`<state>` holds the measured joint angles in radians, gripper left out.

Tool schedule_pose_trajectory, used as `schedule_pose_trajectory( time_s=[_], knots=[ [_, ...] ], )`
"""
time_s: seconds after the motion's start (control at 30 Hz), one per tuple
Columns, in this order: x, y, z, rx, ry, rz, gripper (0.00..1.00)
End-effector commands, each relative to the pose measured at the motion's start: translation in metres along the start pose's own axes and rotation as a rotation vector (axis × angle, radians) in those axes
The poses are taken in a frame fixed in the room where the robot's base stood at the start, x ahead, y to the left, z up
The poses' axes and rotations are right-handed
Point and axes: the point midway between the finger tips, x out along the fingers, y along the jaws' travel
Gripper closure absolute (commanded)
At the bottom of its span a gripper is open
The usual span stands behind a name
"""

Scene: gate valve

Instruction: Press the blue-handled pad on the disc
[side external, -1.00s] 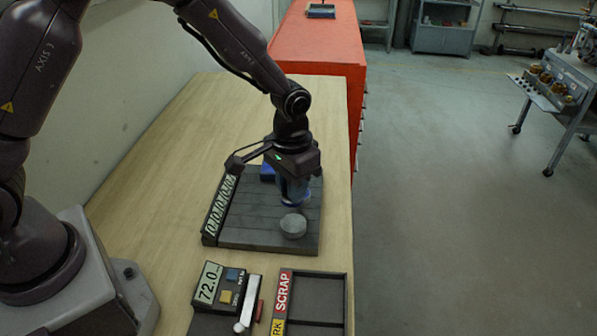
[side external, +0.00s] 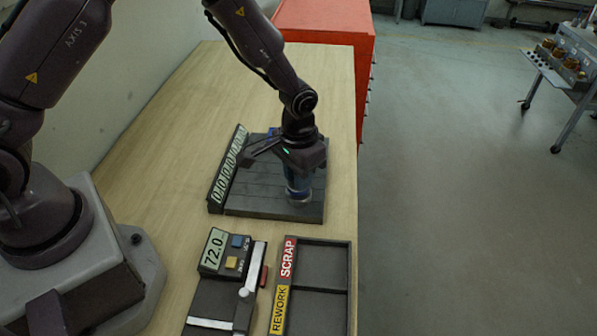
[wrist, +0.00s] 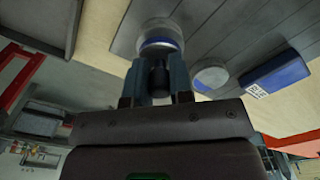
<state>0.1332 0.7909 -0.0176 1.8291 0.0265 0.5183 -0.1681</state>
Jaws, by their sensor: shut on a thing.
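My gripper (side external: 298,178) is shut on the dark handle (wrist: 158,77) of the pad, low over the dark slatted board. In the wrist view the pad's round end (wrist: 160,43) shows a blue and pale rim just beyond my fingertips. A grey round face (wrist: 160,24) shows directly behind it, apparently the disc. In the side view the disc (side external: 300,198) is mostly covered by the pad and gripper. I cannot tell whether the pad touches it.
In the wrist view a second grey round piece (wrist: 210,77) lies beside a blue labelled box (wrist: 274,75). A tray marked SCRAP and REWORK (side external: 318,284) and a gauge reading 72.0 (side external: 217,251) stand in front of the slatted board (side external: 250,193). A red cabinet (side external: 330,45) stands behind.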

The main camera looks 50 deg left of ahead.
Motion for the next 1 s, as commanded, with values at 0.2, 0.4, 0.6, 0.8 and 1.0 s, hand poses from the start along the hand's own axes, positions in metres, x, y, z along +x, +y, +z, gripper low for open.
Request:
schedule_pose_trajectory(
  time_s=[0.2,0.4,0.6,0.8,1.0],
  knots=[
    [-0.0004,0.0001,-0.0002,0.000,0.001,0.000,0.98],
    [-0.0003,0.0001,-0.0002,0.000,0.001,0.000,0.98],
    [0.0015,0.0001,-0.0002,0.000,0.000,0.000,0.98],
    [0.0039,0.0001,-0.0003,0.000,0.001,0.000,0.98],
    [0.0065,0.0001,-0.0003,0.000,0.001,0.000,0.98]
  ],
)
